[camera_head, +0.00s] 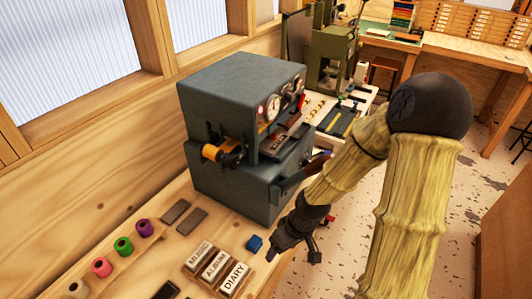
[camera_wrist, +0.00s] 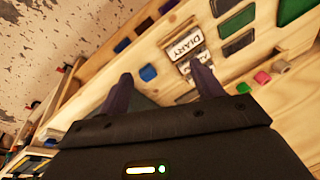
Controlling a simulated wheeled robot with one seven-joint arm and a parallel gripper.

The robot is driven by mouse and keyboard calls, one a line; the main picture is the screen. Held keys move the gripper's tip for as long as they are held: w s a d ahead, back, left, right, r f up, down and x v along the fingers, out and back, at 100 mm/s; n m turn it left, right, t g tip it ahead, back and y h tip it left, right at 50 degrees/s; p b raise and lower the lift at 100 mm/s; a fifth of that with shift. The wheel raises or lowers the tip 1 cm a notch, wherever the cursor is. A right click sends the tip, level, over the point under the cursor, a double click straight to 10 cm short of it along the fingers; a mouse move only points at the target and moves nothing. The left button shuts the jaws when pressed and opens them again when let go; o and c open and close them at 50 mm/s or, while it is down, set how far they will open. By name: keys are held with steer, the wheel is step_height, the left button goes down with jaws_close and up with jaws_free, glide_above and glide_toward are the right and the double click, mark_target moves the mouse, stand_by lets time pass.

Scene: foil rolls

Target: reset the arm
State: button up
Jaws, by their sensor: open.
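My gripper (camera_head: 312,257) hangs at the end of my arm at the front edge of the wooden bench, right of the labelled blocks. In the wrist view its two dark fingers (camera_wrist: 165,92) stand apart with nothing between them. The blocks (camera_head: 216,264) read "MUSIC", "ALBUM" and "DIARY"; the "DIARY" block also shows in the wrist view (camera_wrist: 184,44), beyond the fingertips and apart from them. Several coloured rolls (camera_head: 123,246) stand in a row along the left of the bench: purple, green, pink and tan.
A grey machine (camera_head: 225,110) with gauges and an orange roll stands behind the blocks. A green press (camera_head: 335,50) stands farther back. Open speckled floor (camera_head: 345,240) lies right of the bench.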

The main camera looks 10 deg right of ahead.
steer(key=s+d+r+m+t+h, duration=0.2)
steer(key=d+r+m, duration=0.3)
steer(key=r, duration=0.6)
steer(key=shift+s+d+r+m+h, duration=0.25)
steer(key=shift+s+d+m+h, duration=0.1)
steer(key=shift+s+m+h, duration=0.2)
stand_by(0.6)
